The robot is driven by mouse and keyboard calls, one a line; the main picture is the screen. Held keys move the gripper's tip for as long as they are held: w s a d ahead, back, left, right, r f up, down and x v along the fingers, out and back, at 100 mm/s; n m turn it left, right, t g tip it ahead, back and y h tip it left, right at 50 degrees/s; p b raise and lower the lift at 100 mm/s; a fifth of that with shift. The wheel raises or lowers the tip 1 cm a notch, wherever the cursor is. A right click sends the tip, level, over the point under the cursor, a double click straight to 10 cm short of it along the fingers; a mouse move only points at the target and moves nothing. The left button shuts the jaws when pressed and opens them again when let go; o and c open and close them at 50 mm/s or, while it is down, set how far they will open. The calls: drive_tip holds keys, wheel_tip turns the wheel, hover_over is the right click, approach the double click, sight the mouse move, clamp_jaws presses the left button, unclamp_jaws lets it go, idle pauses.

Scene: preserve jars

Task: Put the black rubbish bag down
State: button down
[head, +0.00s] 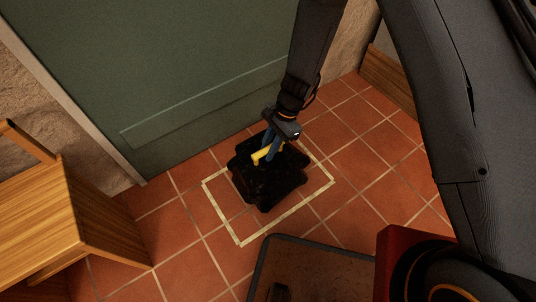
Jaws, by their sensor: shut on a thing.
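The black rubbish bag (270,188) shows in the head view in front of the green door, at the far part of a pale outlined rectangle (239,243) on the tiled floor. It has a yellow tie (261,156) at its top. My gripper (272,150) points down over the bag and is shut on its top at the tie. The bag hangs or stands upright under the gripper. I cannot tell whether its base touches the floor. The bag hides part of the outline.
The green door (170,70) and stone wall stand behind. A wooden piece of furniture (75,215) is at the left. A dark-edged mat (320,268) lies at the front. Wood (392,80) stands at the back right. Bare tiles (365,185) lie right of the outline.

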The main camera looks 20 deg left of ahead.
drive_tip(key=shift+f+b, duration=0.4)
drive_tip(key=shift+f, duration=1.05)
drive_tip(key=c, duration=1.6)
unclamp_jaws()
